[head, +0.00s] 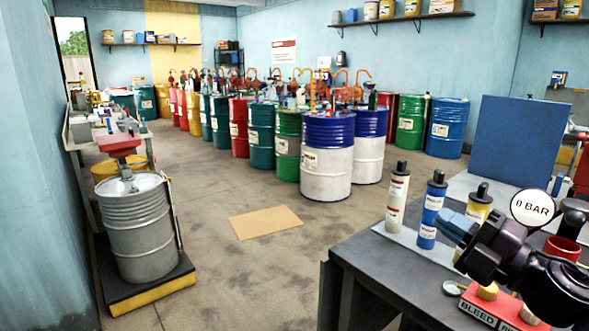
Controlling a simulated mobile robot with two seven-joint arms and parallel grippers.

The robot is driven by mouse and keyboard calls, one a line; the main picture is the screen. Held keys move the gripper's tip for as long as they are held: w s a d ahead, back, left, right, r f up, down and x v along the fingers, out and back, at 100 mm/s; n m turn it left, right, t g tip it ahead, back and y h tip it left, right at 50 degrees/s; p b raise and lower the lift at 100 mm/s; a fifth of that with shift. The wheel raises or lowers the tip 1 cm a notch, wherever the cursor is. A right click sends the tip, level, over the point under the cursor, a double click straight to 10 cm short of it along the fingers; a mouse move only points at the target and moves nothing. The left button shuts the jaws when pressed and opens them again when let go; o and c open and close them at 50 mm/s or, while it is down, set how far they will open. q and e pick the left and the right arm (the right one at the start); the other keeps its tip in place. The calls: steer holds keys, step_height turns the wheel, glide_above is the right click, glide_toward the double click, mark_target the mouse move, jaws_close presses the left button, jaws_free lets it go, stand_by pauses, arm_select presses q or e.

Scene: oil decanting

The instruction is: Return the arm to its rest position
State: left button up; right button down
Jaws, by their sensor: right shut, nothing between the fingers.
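My right arm comes in from the lower right over the dark workbench (375,258). Its black wrist ends in blue-grey fingers, and the right gripper (446,222) is shut and empty. In the picture its fingers lie beside a blue cartridge (433,205) and in front of a yellow-labelled cartridge (478,207). I cannot tell whether they touch either one. A white cartridge (396,203) stands upright to the left. My left gripper is not in view.
A gauge reading "0 BAR" (532,207), a blue panel (517,140), a red cup (562,247) and a red "BLEED" block (490,311) crowd the bench around my arm. A grey drum (140,227) stands left. Several drums line the back; the middle floor is mostly clear.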

steer(key=s+d+f+m+h, duration=0.2)
steer(key=f+m+h, duration=0.3)
steer(key=f, duration=0.4)
steer(key=s+d+f+m+h+p, duration=0.1)
steer(key=s+d+f+m+h, duration=0.15)
steer(key=f+m, duration=0.5)
steer(key=s+d+f+m+h, duration=0.1)
steer(key=f+m+h, duration=0.4)
steer(key=f, duration=0.5)
steer(key=s+a+f+m+g+h, duration=0.1)
steer(key=s+f+m+g, duration=0.1)
steer(key=s+f+m, duration=0.2)
steer(key=s+a+f+m+g+h+p, duration=0.1)
steer(key=s+f+m, duration=0.3)
steer(key=s+f, duration=0.7)
steer(key=s+g, duration=0.1)
steer(key=s, duration=0.3)
steer(key=shift+s+a, duration=0.25)
steer(key=shift+a, duration=0.05)
